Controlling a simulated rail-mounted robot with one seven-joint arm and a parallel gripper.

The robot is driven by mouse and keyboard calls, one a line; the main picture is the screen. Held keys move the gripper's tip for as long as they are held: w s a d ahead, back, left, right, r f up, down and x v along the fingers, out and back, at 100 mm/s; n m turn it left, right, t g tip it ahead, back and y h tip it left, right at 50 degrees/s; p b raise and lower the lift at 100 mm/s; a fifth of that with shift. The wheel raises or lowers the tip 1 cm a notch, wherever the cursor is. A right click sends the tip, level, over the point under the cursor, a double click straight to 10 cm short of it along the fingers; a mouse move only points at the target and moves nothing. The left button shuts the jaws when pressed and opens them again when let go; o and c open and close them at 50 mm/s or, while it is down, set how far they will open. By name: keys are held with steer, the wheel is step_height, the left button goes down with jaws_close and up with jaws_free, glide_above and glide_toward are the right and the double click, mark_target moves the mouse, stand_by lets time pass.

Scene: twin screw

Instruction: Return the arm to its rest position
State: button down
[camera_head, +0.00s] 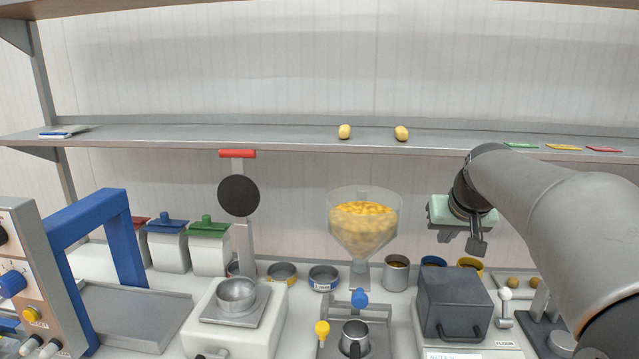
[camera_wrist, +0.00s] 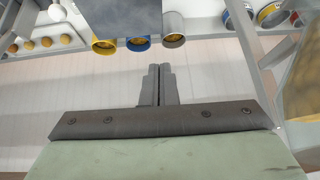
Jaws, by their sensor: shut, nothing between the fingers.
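My arm (camera_head: 555,225) reaches in from the right edge of the head view. It ends in my gripper (camera_head: 477,250), which hangs below the shelf and above the back right of the worktop. In the wrist view the two fingers of my gripper (camera_wrist: 160,70) lie side by side, shut, with nothing between them. The gripper appears clear of the objects around it.
The shelf (camera_head: 270,140) carries two potato-like pieces. Below stand a hopper (camera_head: 365,240) with yellow pieces, a dark box (camera_head: 453,303), a scale with a bowl (camera_head: 237,295) and a blue-framed machine (camera_head: 90,235). Several cups line the back, including a yellow cup (camera_wrist: 104,46).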

steer(key=s+a+f+g, duration=0.2)
steer(key=s+a+f, duration=0.2)
steer(key=s+f, duration=0.3)
steer(key=s+a+f+n+g, duration=0.1)
steer(key=s+a+f+g, duration=0.1)
steer(key=s+a+f, duration=0.2)
steer(key=s+a+f+g, duration=0.2)
steer(key=s+a+f, duration=0.2)
steer(key=s+f, duration=0.6)
steer(key=s, duration=0.7)
steer(key=shift+s+a+n, duration=0.3)
steer(key=shift+s, duration=0.05)
